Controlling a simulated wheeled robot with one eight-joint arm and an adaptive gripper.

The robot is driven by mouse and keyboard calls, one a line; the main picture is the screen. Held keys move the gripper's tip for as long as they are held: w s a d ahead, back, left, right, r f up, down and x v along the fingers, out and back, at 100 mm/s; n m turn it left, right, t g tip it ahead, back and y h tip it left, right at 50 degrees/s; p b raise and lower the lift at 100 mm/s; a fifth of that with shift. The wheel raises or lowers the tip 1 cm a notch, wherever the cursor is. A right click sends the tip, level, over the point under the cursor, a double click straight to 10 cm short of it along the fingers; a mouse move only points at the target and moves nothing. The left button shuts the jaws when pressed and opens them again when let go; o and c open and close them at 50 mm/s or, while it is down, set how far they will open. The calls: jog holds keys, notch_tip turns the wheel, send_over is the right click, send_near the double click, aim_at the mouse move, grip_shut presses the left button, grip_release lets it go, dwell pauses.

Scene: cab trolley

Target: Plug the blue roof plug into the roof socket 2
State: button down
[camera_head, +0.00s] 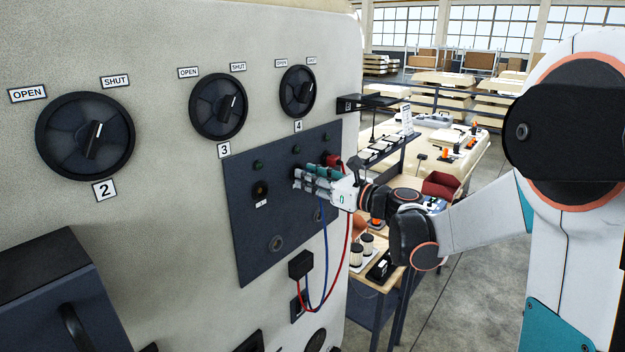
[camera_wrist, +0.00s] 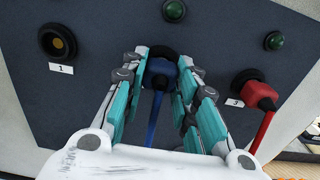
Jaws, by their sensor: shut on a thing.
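My gripper (camera_head: 314,180) is at the dark socket panel (camera_head: 250,244) in the head view, its fingers pointing at the panel. In the wrist view my gripper (camera_wrist: 167,78) is shut on the blue plug (camera_wrist: 160,70), whose blue cable hangs down. The plug's front meets a dark round opening between socket 1 and socket 3; how deep it sits is hidden. That middle place matches roof socket 2, though its label is covered. Socket 1 (camera_wrist: 57,42) is empty. The red plug (camera_wrist: 258,91) sits in socket 3 with its red cable hanging down.
Green lamps (camera_wrist: 273,41) sit above the sockets. A small black cable box (camera_head: 300,265) is below the panel, with the red and blue cables looping to it. Round dials (camera_head: 218,106) are above. A cluttered workbench (camera_head: 375,260) stands to the right.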

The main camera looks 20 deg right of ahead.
jog(key=c, duration=1.2)
grip_release()
jog(key=shift+w, duration=0.1)
jog(key=v, duration=1.2)
jog(key=shift+a, duration=0.1)
jog(key=o, duration=1.2)
